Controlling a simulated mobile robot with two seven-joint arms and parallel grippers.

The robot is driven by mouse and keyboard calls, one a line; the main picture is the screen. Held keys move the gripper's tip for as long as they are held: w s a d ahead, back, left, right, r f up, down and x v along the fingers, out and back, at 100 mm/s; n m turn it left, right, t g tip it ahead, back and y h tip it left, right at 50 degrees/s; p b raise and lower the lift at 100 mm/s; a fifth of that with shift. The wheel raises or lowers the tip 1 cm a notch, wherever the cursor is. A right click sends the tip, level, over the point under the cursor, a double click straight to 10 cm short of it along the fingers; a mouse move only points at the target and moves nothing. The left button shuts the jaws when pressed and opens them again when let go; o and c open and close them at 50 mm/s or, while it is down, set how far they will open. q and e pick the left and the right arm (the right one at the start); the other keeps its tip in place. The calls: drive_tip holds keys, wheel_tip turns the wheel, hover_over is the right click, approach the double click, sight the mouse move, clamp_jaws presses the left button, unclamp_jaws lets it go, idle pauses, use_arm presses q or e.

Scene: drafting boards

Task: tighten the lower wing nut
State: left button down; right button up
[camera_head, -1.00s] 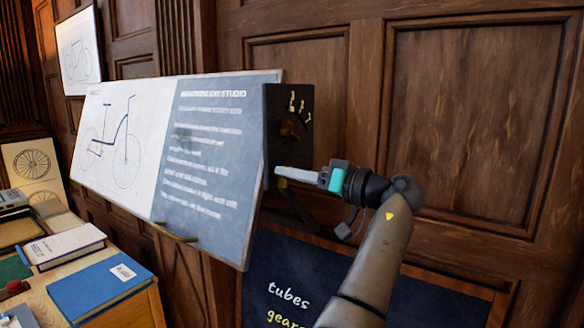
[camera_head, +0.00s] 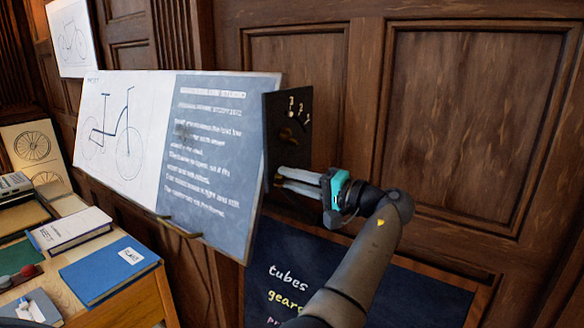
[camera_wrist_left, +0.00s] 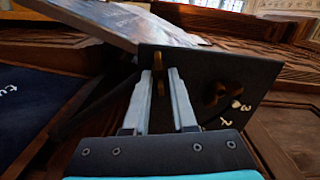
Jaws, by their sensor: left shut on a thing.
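The dark side plate (camera_head: 272,160) stands at the right edge of the tilted drafting board (camera_head: 215,150). A dark bronze wing nut (camera_head: 287,134) sits on its upper part, below small pale numerals, and shows as a dark shape in the left wrist view (camera_wrist_left: 222,92). My left gripper (camera_head: 280,178) reaches the plate's lower part from the right. In the left wrist view its two fingers (camera_wrist_left: 162,78) are shut on the brass lower wing nut (camera_wrist_left: 160,84), close to the plate's edge. The fingers hide most of this nut in the head view. My right gripper is not in view.
A dark blue chalkboard (camera_head: 275,270) with lettering is below the plate, behind my arm. Wood panelling (camera_head: 470,120) rises behind. A desk (camera_head: 145,300) with books, including a blue one (camera_head: 108,275), is at the lower left. A brass bar (camera_head: 178,228) lies along the board's lower edge.

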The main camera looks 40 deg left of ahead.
use_arm(q)
drive_tip(key=shift+m+p, duration=0.85)
drive_tip(key=shift+m, duration=0.15)
drive_tip(key=c, duration=0.7)
unclamp_jaws()
drive_tip(key=shift+c, duration=0.2)
drive_tip(key=shift+d, duration=0.1)
drive_tip(key=w+d+b, duration=0.1)
drive_tip(key=d+b, duration=0.3)
drive_tip(key=d, duration=1.1)
drive_tip(key=shift+w+b, duration=0.35)
